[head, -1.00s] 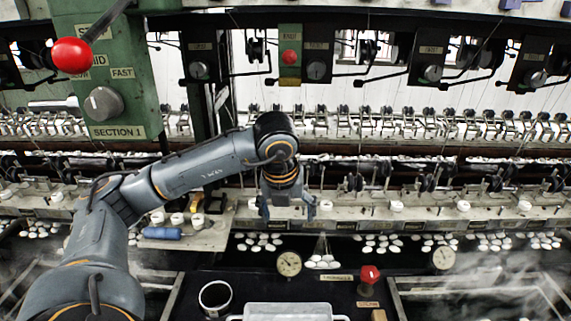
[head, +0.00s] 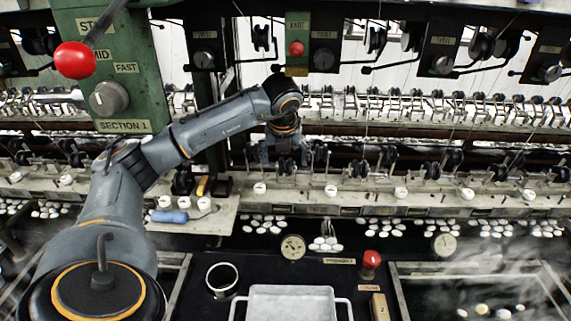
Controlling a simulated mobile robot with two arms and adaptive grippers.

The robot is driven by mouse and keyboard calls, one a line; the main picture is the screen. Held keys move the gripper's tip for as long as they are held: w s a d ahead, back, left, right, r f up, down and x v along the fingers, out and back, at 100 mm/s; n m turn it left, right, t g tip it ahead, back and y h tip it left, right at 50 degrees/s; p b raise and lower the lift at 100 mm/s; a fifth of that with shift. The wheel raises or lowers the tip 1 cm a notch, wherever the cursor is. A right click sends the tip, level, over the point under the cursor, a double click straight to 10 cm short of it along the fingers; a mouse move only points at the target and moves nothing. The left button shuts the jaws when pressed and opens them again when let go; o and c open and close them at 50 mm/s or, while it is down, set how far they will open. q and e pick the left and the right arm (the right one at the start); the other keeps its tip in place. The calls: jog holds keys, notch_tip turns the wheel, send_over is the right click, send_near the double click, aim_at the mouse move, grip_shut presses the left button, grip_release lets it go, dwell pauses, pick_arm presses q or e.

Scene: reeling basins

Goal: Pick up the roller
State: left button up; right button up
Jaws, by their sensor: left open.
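A small blue cylinder (head: 170,217), which looks like the roller, lies on its side on a pale ledge (head: 215,222) at the left of the machine, in front of white cups. My left gripper (head: 283,157) is open and empty, fingers pointing down, in front of the machine's bobbin rows. It is apart from the blue cylinder, to its right and higher in the picture. My right gripper does not show.
A white tray (head: 291,291) with handles, a round cup (head: 222,279) and a red knob (head: 371,260) are at the front. Steaming basins lie at both sides. A green control post (head: 108,80) with a red ball lever (head: 75,60) stands at upper left.

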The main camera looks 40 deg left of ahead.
aim_at(285, 159)
pick_arm(q)
jog(key=shift+w+a+f+p, duration=0.95)
jog(key=shift+w, duration=0.15)
jog(key=shift+w+a+f, duration=0.1)
jog(key=shift+w+f, duration=0.05)
jog(key=shift+f, duration=0.35)
jog(key=c, duration=1.2)
